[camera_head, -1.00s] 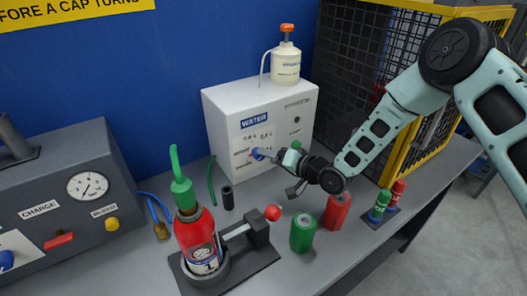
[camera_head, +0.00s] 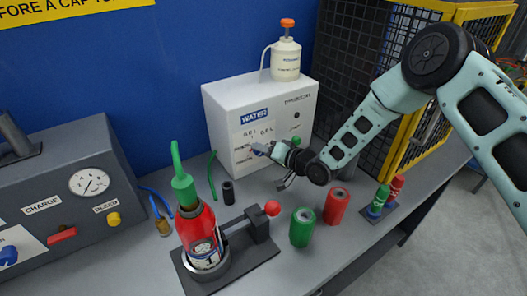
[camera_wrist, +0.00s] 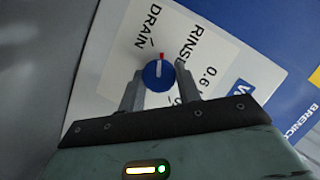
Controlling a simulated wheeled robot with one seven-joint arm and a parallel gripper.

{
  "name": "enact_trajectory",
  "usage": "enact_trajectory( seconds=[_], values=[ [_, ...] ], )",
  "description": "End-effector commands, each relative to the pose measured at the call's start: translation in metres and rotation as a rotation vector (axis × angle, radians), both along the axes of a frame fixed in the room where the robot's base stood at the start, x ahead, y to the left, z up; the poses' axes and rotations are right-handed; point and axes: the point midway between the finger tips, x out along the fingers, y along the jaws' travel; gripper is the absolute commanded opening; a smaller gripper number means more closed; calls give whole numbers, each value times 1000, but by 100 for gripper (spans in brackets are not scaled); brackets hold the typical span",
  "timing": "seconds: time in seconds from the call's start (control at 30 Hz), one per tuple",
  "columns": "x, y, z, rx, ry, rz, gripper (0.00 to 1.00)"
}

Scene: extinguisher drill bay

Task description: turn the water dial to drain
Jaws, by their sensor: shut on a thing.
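The blue water dial (camera_wrist: 158,75) sits on the front of the white WATER box (camera_head: 222,118). In the wrist view it lies between the two fingertips of my gripper (camera_wrist: 160,82). My gripper is shut on the dial, with one finger on each side. The dial's white line and a red mark at its edge point up in this picture, between the DRAIN label (camera_wrist: 150,27) and the RINSE label (camera_wrist: 196,42). I cannot tell exactly which label they meet. In the head view my gripper (camera_head: 264,149) reaches the box front from the right and hides most of the dial.
A bottle with an orange cap (camera_head: 286,60) stands on the box. A red extinguisher (camera_head: 200,232) stands in a clamp in front. A green cylinder (camera_head: 303,228) and a red cylinder (camera_head: 336,207) stand below my arm. A yellow-framed mesh cage (camera_head: 411,130) is behind my arm.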

Motion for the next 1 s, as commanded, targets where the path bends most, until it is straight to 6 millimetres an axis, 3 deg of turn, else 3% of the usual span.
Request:
enact_trajectory(
  seconds=[0.37, 0.73, 0.77, 0.8, 1.0],
  values=[
    [-1, 2, -1, -280, -190, 1, 11],
    [-2, 2, 1, -306, -205, 1, 11],
    [-2, 2, 1, -306, -205, 1, 42],
    [-1, 2, 1, -305, -204, 1, 53],
    [-1, 2, 1, -305, -205, 0, 55]
  ],
)
